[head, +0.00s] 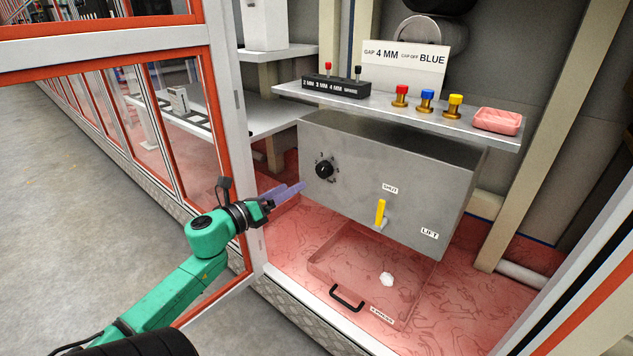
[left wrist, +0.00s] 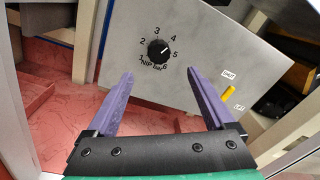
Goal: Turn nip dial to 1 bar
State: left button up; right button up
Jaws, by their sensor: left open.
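The nip dial (head: 324,170) is a round black knob on the left part of a grey metal box front. In the left wrist view the dial (left wrist: 158,51) has numbers 1 to 6 around it and "NIP bar" below. Its pale mark seems to point up and right, about between 4 and 5. My left gripper (head: 289,190) is open and empty, with purple fingers. It is left of and slightly below the dial, apart from it. In the left wrist view its fingers (left wrist: 160,74) stand wide apart, with the dial between and beyond their tips. My right gripper is not in view.
The grey box (head: 400,180) also carries a yellow lever (head: 380,213) between SHUT and LIFT labels. A red-framed door (head: 232,150) stands at left. A tray with a black handle (head: 347,297) lies below.

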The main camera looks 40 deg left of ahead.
aim_at(321, 170)
pick_arm(q)
jog(key=w+b, duration=0.1)
jog(key=w, duration=1)
jog(key=shift+w+d+f+b, duration=0.1)
jog(key=shift+d+b, duration=0.1)
jog(key=shift+b, duration=0.2)
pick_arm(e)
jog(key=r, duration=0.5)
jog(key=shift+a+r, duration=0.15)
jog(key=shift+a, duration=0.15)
pick_arm(q)
jog(key=shift+c, duration=0.4)
jog(key=c, duration=1.3)
jog(key=shift+n, duration=0.3)
